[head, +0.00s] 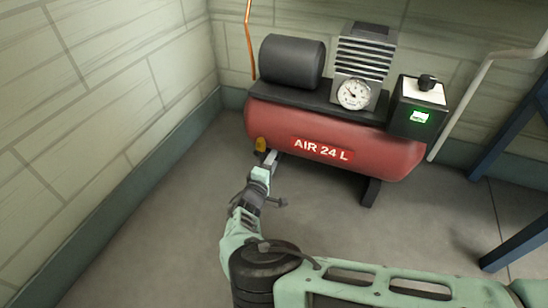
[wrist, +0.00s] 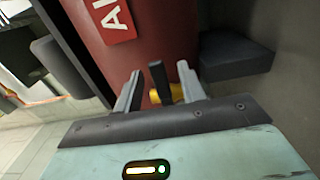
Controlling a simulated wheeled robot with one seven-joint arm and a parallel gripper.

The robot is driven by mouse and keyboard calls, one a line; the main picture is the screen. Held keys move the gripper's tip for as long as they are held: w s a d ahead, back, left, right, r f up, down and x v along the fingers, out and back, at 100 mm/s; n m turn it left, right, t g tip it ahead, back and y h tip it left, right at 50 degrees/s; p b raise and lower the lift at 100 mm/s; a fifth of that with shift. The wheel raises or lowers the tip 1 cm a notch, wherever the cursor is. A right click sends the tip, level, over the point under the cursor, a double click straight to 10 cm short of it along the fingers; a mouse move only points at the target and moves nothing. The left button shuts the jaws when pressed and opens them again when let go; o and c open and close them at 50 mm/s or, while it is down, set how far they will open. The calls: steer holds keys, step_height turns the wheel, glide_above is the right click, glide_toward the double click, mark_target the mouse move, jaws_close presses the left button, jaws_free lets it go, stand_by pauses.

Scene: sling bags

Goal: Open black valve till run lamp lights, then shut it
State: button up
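The black valve shows in the wrist view as an upright black lever (wrist: 158,80) with a yellow body (wrist: 178,92) beside it, under the red tank (wrist: 125,60). In the head view the yellow part (head: 261,144) sits at the tank's lower left end; the black lever cannot be made out there. My gripper (wrist: 160,72) is open, with one finger on each side of the lever and visible gaps. It also shows in the head view (head: 271,157), low at the tank's left end. A green lamp (head: 419,116) glows on the black control box (head: 405,125).
The tank carries a black motor (head: 291,62), a grey finned pump (head: 366,50) and a dial gauge (head: 353,94). A black knob (head: 427,82) tops the control box. A dark tank foot (wrist: 235,55) is close right of my fingers. Blue metal legs (head: 515,248) stand at right.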

steer(key=p+v, duration=0.4)
steer(key=v, duration=1.1)
steer(key=shift+s+p, duration=0.25)
steer(key=shift+p, duration=0.15)
steer(key=d+r+m+g+h+p, duration=0.3)
steer(key=d+r+m+g, duration=0.4)
steer(key=d+r+g, duration=0.55)
steer(key=s+d+r+g+y+p, duration=0.2)
steer(key=s+d+r+y, duration=0.1)
steer(key=s+r, duration=0.65)
steer(key=s+d+r+g+y+p, duration=0.1)
steer(key=s+d+r+y, duration=0.4)
steer(key=r, duration=0.7)
steer(key=s+d+r+g+y+p, duration=0.2)
steer(key=s+r, duration=0.6)
steer(key=r, duration=0.3)
step_height(320, 180, up, 38)
steer(key=p, duration=3.7)
steer(key=shift+a+f+n, duration=0.25)
steer(key=shift+a+n, duration=0.05)
steer(key=shift+n, duration=0.1)
